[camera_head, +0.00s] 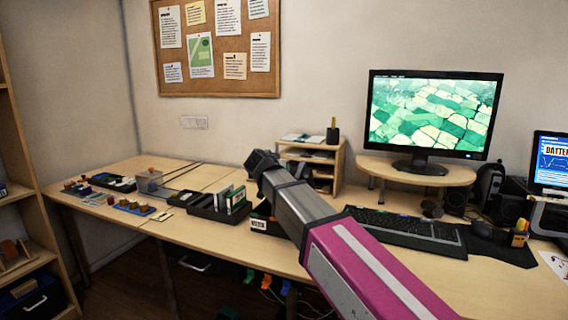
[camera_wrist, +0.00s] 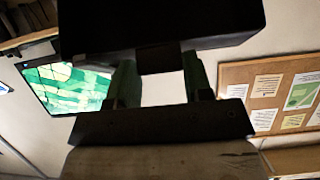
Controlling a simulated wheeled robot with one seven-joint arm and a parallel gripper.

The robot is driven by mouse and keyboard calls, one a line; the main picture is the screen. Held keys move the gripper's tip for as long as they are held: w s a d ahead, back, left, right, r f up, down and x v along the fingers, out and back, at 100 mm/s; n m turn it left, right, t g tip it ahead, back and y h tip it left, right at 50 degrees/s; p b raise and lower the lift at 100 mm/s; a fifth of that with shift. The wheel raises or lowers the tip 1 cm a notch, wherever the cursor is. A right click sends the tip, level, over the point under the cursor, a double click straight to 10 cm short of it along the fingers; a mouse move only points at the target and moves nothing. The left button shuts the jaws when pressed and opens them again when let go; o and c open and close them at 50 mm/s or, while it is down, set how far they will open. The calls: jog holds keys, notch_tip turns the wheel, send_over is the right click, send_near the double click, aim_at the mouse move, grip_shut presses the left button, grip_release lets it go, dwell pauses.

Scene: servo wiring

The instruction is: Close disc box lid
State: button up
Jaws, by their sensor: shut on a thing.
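In the wrist view my gripper (camera_wrist: 160,66) shows as two dark green-grey fingers, shut on a short tab of a large black block (camera_wrist: 162,25). The block fits the disc box lid, but only this one face shows and its angle is unclear. In the head view my arm reaches across the desk and hides the gripper and what it holds. A black box with a white label (camera_head: 258,224) stands beside and partly behind the arm. It appears to be the disc box, and its top is mostly hidden.
A black tray with upright cases (camera_head: 220,206) stands left of the labelled box. A wooden desk shelf (camera_head: 316,165) is behind my arm. The monitor (camera_head: 432,115), keyboard (camera_head: 405,231) and mouse mat (camera_head: 497,247) are on the right. Small parts sit at the far left.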

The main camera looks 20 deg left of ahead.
jog(key=shift+s+f+t, duration=0.4)
jog(key=shift+s+f, duration=0.05)
jog(key=shift+s, duration=0.2)
jog(key=shift+s+f+t, duration=0.4)
jog(key=shift+s, duration=0.2)
jog(key=shift+s+a+f, duration=0.1)
jog(key=shift+s+f, duration=0.3)
jog(key=shift+s, duration=0.1)
jog(key=s+f, duration=0.5)
jog(key=f, duration=0.5)
jog(key=shift+s+a, duration=0.25)
jog(key=shift+s, duration=0.1)
jog(key=shift+s+f, duration=0.15)
jog(key=shift+f, duration=1)
jog(key=o, duration=1.3)
